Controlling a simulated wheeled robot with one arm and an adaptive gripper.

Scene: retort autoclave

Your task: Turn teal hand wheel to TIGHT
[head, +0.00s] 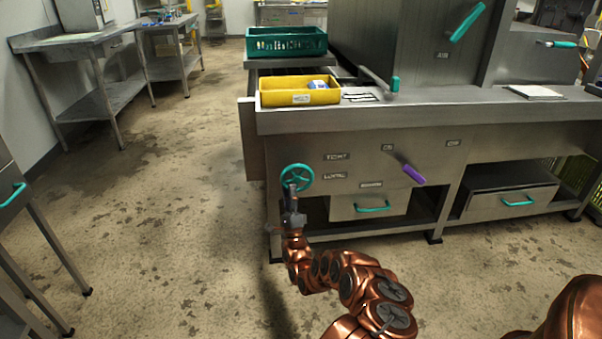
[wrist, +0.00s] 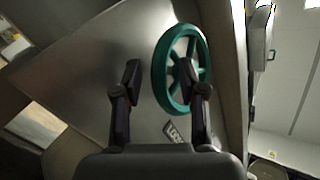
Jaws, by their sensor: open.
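The teal hand wheel (head: 297,178) is on the left end of the steel bench front, beside the labels TIGHT (head: 336,156) and LOOSE (head: 334,176). In the wrist view the wheel (wrist: 157,75) stands at centre right. My gripper (head: 294,197) is at the wheel's lower part in the head view. In the wrist view my gripper (wrist: 168,80) is open; its right finger overlaps the wheel's spokes and its left finger is left of the rim, over bare steel. I cannot tell whether either finger touches the wheel.
A purple lever (head: 413,174) sticks out right of the labels. A drawer with a teal handle (head: 373,209) is below. A yellow tray (head: 300,97) and a green crate (head: 286,42) are above. Open floor (head: 190,180) lies to the left.

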